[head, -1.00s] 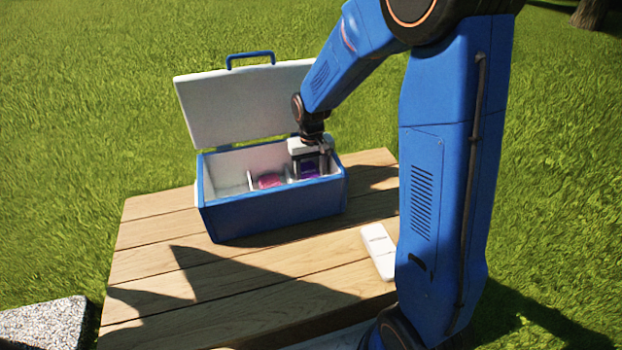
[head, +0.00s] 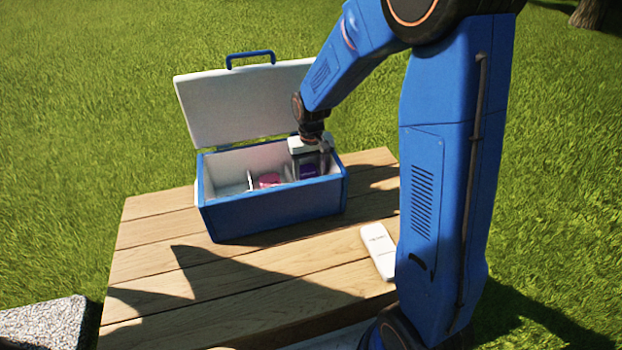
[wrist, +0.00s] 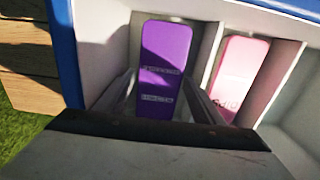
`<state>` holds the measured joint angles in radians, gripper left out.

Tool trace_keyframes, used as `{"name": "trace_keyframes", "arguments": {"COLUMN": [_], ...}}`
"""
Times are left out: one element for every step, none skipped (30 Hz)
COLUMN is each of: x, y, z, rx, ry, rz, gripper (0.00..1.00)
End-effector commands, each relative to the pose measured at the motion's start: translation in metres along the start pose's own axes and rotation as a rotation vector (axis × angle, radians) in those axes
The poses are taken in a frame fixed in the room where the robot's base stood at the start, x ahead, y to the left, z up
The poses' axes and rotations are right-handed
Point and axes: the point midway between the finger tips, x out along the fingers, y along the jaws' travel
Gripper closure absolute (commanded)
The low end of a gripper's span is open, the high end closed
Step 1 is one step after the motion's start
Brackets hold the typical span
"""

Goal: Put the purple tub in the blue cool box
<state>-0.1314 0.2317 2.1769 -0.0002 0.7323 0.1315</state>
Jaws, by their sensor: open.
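The purple tub (head: 308,172) is inside the blue cool box (head: 275,212), in the compartment at its right end. In the wrist view the tub (wrist: 166,60) stands in the end compartment beside the blue rim, its purple lid facing up. My gripper (head: 309,163) reaches down into the box from above. In the wrist view its open fingers (wrist: 160,92) are on either side of the tub, with small gaps showing. The tub's lower part is hidden. The box's white lid (head: 245,105) stands open at the back.
A pink tub (head: 268,181) is in the neighbouring compartment, behind a thin white divider. A white flat block (head: 379,250) lies on the wooden table (head: 250,275), right of the box. The table's front and left are clear. Box walls and dividers are close around my gripper.

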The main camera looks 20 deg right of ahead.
Motion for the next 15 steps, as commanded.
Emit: {"name": "trace_keyframes", "arguments": {"x": [-0.008,-0.013,-0.021,-0.027,-0.033,-0.041,-0.047,-0.053,-0.060,-0.066,-0.071,-0.078,-0.083,-0.087,-0.092], "y": [0.000,0.000,0.000,0.000,0.000,0.000,0.000,0.000,0.000,0.000,0.000,0.000,0.000,0.000,0.000], "z": [-0.001,-0.001,0.000,-0.001,-0.001,-0.001,-0.001,-0.001,-0.001,-0.001,-0.001,0.000,0.000,0.000,0.000], "rx": [0.000,0.000,0.000,0.000,0.000,0.000,0.000,0.000,0.000,0.000,0.000,0.000,0.000,0.000,0.000], "ry": [0.004,0.004,0.004,0.005,0.004,0.005,0.005,0.004,0.004,0.003,0.004,0.003,0.003,0.003,0.001], "rz": [-0.001,-0.001,0.000,-0.001,-0.001,-0.001,-0.001,-0.001,0.000,0.000,0.000,0.000,0.000,0.000,0.000], "gripper": [0.38,0.38,0.38,0.38,0.38,0.38,0.38,0.38,0.38,0.38,0.38,0.38,0.38,0.38,0.38]}}
